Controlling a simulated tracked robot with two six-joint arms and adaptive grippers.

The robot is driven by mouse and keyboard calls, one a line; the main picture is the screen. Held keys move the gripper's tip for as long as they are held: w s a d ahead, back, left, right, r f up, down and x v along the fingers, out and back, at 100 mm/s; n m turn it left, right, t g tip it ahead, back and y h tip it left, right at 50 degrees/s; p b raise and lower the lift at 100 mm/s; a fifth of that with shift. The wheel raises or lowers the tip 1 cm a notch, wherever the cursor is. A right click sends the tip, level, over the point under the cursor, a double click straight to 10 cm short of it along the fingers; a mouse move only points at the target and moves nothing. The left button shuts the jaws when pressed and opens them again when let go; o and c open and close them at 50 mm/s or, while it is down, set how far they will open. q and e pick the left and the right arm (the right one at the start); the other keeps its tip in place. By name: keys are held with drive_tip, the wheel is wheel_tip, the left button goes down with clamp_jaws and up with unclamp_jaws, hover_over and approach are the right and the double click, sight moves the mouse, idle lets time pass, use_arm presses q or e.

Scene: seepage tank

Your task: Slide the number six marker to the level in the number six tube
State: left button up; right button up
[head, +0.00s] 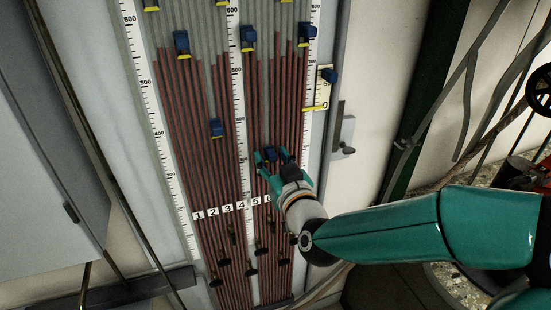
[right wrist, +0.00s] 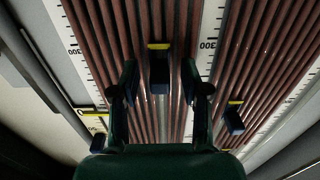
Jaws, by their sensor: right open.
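The blue marker with a yellow edge at my right gripper (head: 272,160) lies on the tube board above the partly hidden 6 label (head: 267,199), apparently the number six marker (right wrist: 158,75). In the right wrist view my right gripper (right wrist: 160,82) is open, one finger on each side of this marker, with a gap on both sides. In the head view the fingers partly cover it. The red columns (head: 279,90) near this marker rise well above it, ending near the upper row of markers. Which column top belongs to tube six is hard to tell. My left gripper is not in view.
A short scale with a blue marker (head: 328,75) sticks out right of the board. A handle (head: 347,148) is on the frame. The board above the gripper looks clear.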

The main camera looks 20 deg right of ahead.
drive_tip(key=s, duration=0.7)
drive_tip(key=shift+s+a, duration=0.15)
drive_tip(key=shift+a, duration=0.05)
